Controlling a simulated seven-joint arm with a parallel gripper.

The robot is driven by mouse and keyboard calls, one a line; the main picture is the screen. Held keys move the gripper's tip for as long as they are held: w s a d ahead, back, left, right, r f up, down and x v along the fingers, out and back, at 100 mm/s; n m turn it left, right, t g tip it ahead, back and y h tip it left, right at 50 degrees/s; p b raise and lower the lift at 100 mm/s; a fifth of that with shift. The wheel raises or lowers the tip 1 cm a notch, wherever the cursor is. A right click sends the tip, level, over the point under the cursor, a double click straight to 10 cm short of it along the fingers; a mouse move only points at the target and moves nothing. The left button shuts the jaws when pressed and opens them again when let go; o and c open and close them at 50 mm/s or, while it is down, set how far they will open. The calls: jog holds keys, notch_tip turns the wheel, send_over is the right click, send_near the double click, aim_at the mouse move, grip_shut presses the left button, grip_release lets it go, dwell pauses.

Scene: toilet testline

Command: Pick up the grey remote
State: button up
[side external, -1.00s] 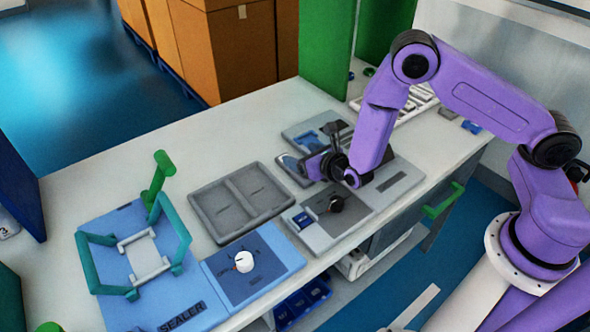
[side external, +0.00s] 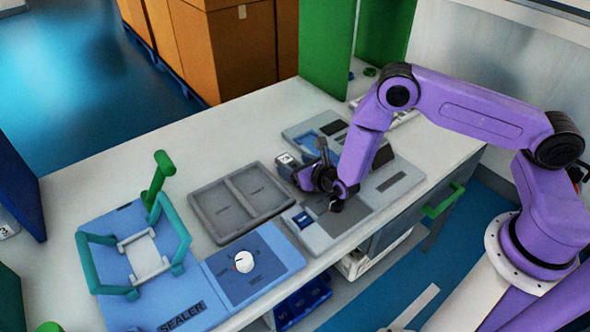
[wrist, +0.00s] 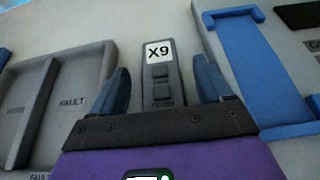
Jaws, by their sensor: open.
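The grey remote (wrist: 160,85) is a narrow block with a white X9 label at its far end and dark buttons along its middle. In the side view the grey remote (side external: 286,164) lies on the white worktop, right of the two-compartment tray. My gripper (wrist: 161,78) is open, with one dark blue finger on each side of the remote in the wrist view and gaps visible. In the side view my gripper (side external: 308,171) is at the remote's near right end. I cannot tell how far the fingertips reach down beside it. The remote's near end is hidden by the gripper.
The grey tray (side external: 192,206) marked FAULT stands to the left. A grey test panel (side external: 318,240) lies in front, and another panel with a blue frame (wrist: 238,75) is to the right. A blue sealer (side external: 150,305) with green handles is further left. A green partition (side external: 325,50) stands behind.

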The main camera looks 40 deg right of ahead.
jog(key=c, duration=1.1)
jog(key=shift+r, duration=0.2)
jog(key=shift+r, duration=0.6)
jog(key=s+d+r, duration=0.3)
jog(key=s+r, duration=0.9)
jog(key=s, duration=0.1)
jog(key=w+d+r+m+h, duration=0.1)
jog(key=d+r, duration=0.1)
jog(key=r, duration=0.2)
jog(key=w+d+r+m+h, duration=0.1)
jog(key=d+r, duration=0.2)
jog(key=r, duration=0.2)
jog(key=w+d+r+m+h, duration=0.1)
jog(key=d+r+h, duration=0.1)
jog(key=r, duration=0.2)
jog(key=shift+d+r+g, duration=0.2)
jog(key=shift+d+g, duration=0.15)
jog(key=shift+g, duration=0.05)
